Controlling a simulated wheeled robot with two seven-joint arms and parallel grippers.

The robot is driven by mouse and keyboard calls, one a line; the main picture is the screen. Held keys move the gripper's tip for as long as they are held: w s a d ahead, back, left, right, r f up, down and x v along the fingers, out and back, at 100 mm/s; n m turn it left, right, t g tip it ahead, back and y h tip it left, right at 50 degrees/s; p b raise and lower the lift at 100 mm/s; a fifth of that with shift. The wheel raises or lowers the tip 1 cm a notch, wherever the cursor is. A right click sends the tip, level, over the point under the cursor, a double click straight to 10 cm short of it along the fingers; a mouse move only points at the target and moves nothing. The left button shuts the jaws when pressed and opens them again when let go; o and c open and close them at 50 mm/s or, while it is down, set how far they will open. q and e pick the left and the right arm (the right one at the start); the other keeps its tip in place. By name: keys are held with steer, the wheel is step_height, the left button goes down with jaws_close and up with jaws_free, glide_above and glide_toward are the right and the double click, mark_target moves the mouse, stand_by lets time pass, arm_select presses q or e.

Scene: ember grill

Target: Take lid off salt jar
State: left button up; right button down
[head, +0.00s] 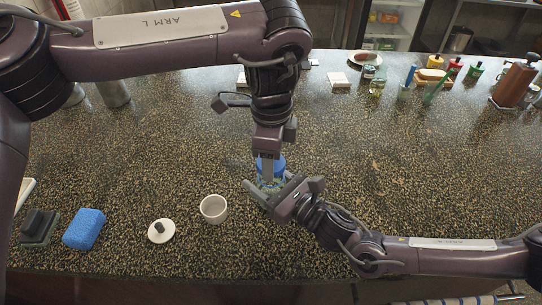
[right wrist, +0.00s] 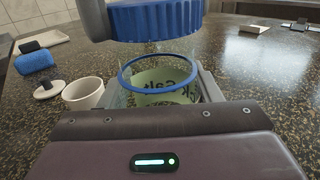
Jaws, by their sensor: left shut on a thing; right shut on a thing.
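The salt jar (right wrist: 165,82) is clear, with a blue ring at its mouth and a green label with partly readable dark lettering. It stands upright on the counter; in the head view a small part of it (head: 263,184) shows below the lid. The ribbed blue lid (right wrist: 155,20) is above the jar mouth, with a visible gap between them; it also shows in the head view (head: 277,163). My left gripper (head: 268,170) points down and is shut on the lid. My right gripper (head: 280,192) comes in from the right and is shut around the jar, hiding much of it.
Left of the jar are a white cup (head: 214,209), a small white lid with a dark knob (head: 161,231), a blue sponge (head: 84,229) and a dark block (head: 38,227). Bottles (head: 436,61) and jars stand at the back right. The right middle of the counter (head: 410,150) is clear.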

arm_select(q)
steer(key=shift+r, duration=2.05)
arm_select(e)
steer(key=shift+r, duration=0.1)
steer(key=shift+c, duration=1.9)
jaws_free()
